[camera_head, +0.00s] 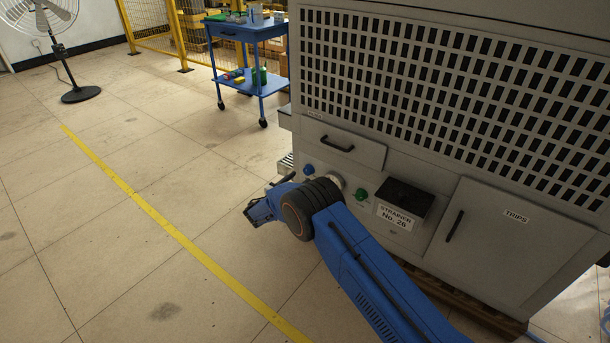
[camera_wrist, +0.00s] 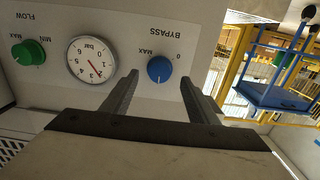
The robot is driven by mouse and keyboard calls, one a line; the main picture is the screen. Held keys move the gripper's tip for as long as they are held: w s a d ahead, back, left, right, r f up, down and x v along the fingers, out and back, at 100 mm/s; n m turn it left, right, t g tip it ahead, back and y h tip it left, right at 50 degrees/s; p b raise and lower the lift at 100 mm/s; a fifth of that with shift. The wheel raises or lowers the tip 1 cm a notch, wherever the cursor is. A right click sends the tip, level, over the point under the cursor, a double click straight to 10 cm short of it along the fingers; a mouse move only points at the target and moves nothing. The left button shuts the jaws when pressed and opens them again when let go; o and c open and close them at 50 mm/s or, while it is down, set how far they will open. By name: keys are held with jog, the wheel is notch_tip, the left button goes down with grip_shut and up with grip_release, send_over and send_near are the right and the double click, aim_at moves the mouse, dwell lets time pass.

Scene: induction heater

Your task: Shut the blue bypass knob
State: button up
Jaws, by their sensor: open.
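The blue bypass knob (camera_wrist: 160,69) sits on the grey panel in the wrist view, under the upside-down label BYPASS, with MAX and 0 marked beside it. It also shows in the head view (camera_head: 309,169) at the left of the heater front. My gripper (camera_wrist: 158,82) is open, with one finger on each side of the knob in the wrist view. I cannot tell whether the fingers reach the knob's depth or touch it. In the head view my gripper (camera_head: 250,212) is low beside the heater's left end.
A pressure gauge (camera_wrist: 91,59) and a green flow knob (camera_wrist: 29,52) sit left of the blue knob in the wrist view. A drawer handle (camera_head: 337,144) sticks out above the knobs. A blue cart (camera_head: 245,30) stands behind.

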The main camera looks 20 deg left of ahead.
aim_at(306, 173)
jog(key=shift+x, duration=2.7)
jog(key=c, duration=0.9)
